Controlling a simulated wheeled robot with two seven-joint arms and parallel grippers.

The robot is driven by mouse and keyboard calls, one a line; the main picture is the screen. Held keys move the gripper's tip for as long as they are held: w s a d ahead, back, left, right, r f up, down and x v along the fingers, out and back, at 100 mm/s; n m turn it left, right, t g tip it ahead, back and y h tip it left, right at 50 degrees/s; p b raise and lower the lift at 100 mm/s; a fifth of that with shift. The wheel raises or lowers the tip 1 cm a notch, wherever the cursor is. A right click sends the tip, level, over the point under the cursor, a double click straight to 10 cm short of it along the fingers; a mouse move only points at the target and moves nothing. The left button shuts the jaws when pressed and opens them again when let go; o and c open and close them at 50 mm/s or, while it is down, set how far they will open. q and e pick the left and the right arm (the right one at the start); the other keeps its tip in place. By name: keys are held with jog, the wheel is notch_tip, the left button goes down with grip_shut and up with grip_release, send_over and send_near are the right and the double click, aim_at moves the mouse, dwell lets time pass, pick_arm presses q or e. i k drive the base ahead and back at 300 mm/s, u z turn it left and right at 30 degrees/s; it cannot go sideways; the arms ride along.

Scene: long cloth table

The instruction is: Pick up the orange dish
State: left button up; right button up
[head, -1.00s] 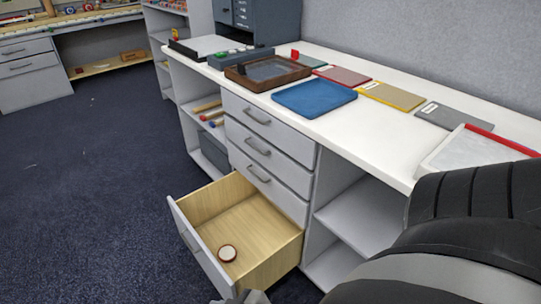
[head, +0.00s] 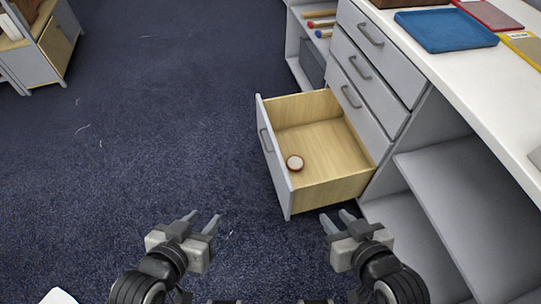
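A small round object (head: 294,163) with a pale top and a reddish-brown rim lies in the open bottom drawer (head: 325,140), near its front panel. It is the only thing I see in the drawer; no plainly orange dish shows. My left gripper (head: 202,220) is open and empty, above the carpet left of the drawer. My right gripper (head: 337,218) is open and empty, nearer to me than the drawer's side. Both are apart from the round object.
The white cabinet top (head: 490,85) is at the right, holding a blue tray (head: 445,30). Closed drawers (head: 375,65) rise above the open one. Open shelves (head: 450,180) stand right of it. Carpet (head: 150,120) is clear at the left.

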aim_at(295, 163)
jog(key=k, duration=0.6)
jog(key=u, duration=1)
jog(key=i, duration=1.4)
jog(key=z, duration=0.8)
jog(key=i, duration=0.35)
jog(key=z, duration=0.25)
